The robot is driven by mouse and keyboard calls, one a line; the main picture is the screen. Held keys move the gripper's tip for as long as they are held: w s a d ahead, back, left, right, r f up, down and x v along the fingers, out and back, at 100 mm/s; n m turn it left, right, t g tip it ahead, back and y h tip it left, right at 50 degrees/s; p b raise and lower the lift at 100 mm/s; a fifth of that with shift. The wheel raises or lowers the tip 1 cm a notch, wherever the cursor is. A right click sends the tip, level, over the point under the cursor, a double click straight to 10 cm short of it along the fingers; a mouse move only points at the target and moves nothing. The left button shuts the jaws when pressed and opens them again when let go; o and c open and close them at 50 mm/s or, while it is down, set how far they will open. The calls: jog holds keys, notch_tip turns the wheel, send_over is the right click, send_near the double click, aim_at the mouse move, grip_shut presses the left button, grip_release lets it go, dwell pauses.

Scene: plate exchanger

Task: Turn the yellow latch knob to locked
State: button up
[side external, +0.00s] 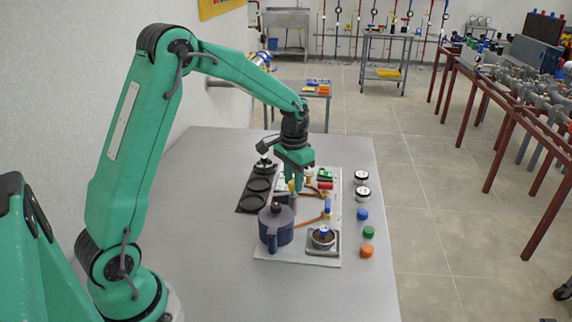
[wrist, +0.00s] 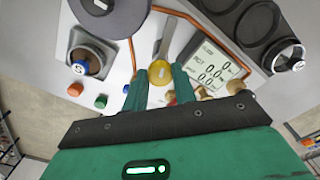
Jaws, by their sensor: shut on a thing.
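The yellow latch knob (wrist: 160,73) is in the wrist view, a round yellow piece on the light panel (wrist: 62,40). My gripper (wrist: 160,84) has its two green fingers on either side of the knob and is shut on it. In the side external view, my gripper (side external: 294,187) points down at the panel (side external: 262,250). Only a little of the yellow knob (side external: 291,186) shows there beside the fingers. I cannot tell the knob's angle or any lock marking.
A dark blue pot (side external: 276,229) stands close in front of the gripper. Copper pipes and a display (wrist: 214,68) flank the knob. A gauge sits in a square holder (side external: 323,247). A black tray (side external: 241,208) is at left. Blue, green and orange caps (side external: 367,251) lie at right.

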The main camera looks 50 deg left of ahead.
jog(key=n, duration=0.5)
jog(key=shift+d+n, duration=0.2)
jog(key=shift+n, duration=0.1)
jog(key=n, duration=0.4)
jog(key=shift+f+n, duration=0.1)
jog(key=shift+n, duration=0.2)
jog(key=o, duration=1)
jog(key=shift+a, duration=0.1)
